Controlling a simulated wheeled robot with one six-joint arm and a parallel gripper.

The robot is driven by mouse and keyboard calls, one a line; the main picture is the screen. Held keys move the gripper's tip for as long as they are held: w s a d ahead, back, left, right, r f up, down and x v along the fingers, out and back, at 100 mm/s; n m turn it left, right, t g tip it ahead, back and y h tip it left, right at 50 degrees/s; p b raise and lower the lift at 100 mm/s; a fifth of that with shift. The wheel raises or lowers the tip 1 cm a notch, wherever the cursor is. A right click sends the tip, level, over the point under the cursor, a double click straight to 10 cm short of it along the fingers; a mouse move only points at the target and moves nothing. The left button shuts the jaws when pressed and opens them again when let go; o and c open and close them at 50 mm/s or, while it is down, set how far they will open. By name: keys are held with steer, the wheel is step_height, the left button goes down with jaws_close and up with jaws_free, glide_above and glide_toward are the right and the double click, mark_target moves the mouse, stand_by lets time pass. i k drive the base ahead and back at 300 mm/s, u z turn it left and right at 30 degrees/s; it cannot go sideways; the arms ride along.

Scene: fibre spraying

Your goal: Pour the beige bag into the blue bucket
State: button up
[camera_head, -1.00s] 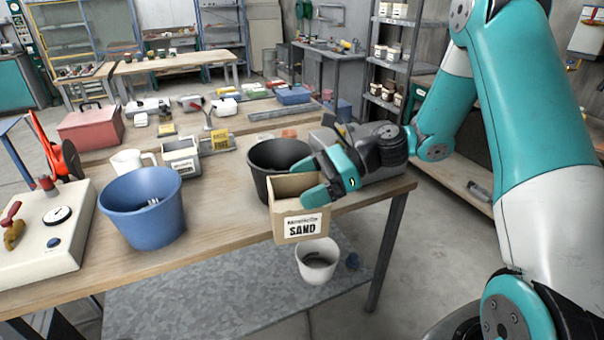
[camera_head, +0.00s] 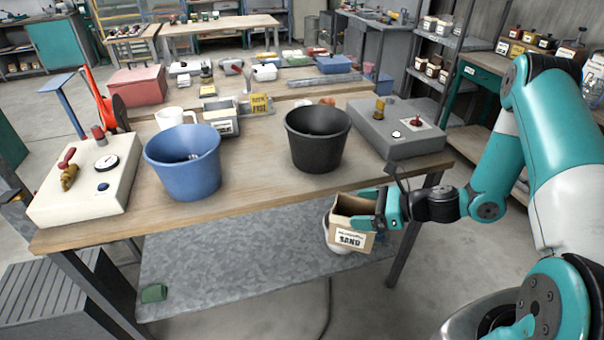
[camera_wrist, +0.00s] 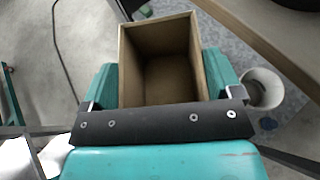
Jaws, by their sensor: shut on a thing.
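The beige bag (camera_head: 350,238), an open-topped box shape labelled SAND, is held by my gripper (camera_head: 366,222) off the table's front right edge, below the tabletop level. In the wrist view the bag (camera_wrist: 160,75) sits between my two teal fingers, its open top facing the camera; the inner walls show, and the contents cannot be made out. The bag looks nearly upright, slightly tilted. The blue bucket (camera_head: 184,175) stands on the table to the left of the bag, with some small grey items visible inside.
A black bucket (camera_head: 318,140) stands right of the blue one. A grey device (camera_head: 400,130) is at the table's right end, a cream gauge box (camera_head: 88,180) at the left. A white bucket (camera_head: 328,232) is on the lower shelf (camera_head: 230,260), partly behind the bag.

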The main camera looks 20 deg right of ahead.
mark_target(186, 157)
steer(key=u, duration=2.75)
steer(key=k, duration=0.8)
steer(key=z, duration=1.75)
steer(key=i, duration=0.45)
